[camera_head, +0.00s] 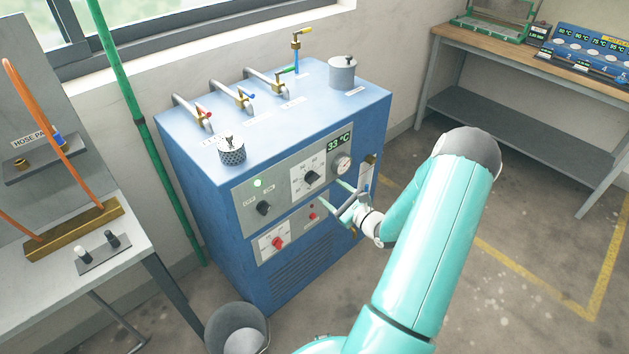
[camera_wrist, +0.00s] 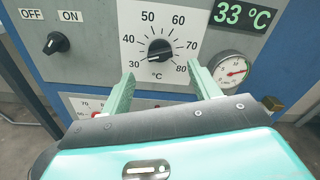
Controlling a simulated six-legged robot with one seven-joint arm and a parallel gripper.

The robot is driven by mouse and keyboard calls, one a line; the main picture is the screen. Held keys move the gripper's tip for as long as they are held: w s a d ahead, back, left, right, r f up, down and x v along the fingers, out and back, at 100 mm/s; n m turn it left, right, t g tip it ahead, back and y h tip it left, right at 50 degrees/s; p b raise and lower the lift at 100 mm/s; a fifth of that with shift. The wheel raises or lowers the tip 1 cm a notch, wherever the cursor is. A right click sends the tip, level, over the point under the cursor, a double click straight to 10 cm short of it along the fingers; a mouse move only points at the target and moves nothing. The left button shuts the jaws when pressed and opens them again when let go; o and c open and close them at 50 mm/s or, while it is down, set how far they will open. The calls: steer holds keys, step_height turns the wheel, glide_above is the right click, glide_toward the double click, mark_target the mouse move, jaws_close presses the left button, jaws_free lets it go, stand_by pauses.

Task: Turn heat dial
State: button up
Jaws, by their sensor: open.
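The heat dial (camera_wrist: 160,50) is a round black knob on a white scale plate marked 30 to 80 °C. In the head view the dial (camera_head: 312,177) sits on the front panel of a blue machine (camera_head: 215,215). Its white pointer is toward the 30 end. A green display (camera_wrist: 242,16) reads 33 °C. My gripper (camera_wrist: 159,80) is open and empty, its two green fingers to either side below the dial and apart from it. In the head view my gripper (camera_head: 341,197) is in front of the panel, just right of the dial.
An OFF/ON switch (camera_wrist: 57,43) is left of the dial, a pressure gauge (camera_wrist: 231,70) right of it. A red knob (camera_head: 278,243) is lower on the panel. Pipes and valves (camera_head: 245,97) stand on top of the machine. A grey bucket (camera_head: 236,325) stands on the floor in front.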

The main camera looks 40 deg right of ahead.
mark_target(316, 180)
steer(key=w, duration=0.8)
steer(key=shift+w+a, duration=0.1)
steer(key=c, duration=1)
steer(key=shift+m, duration=0.3)
steer(key=m, duration=1.1)
steer(key=shift+d+f, duration=0.1)
steer(key=shift+d, duration=0.1)
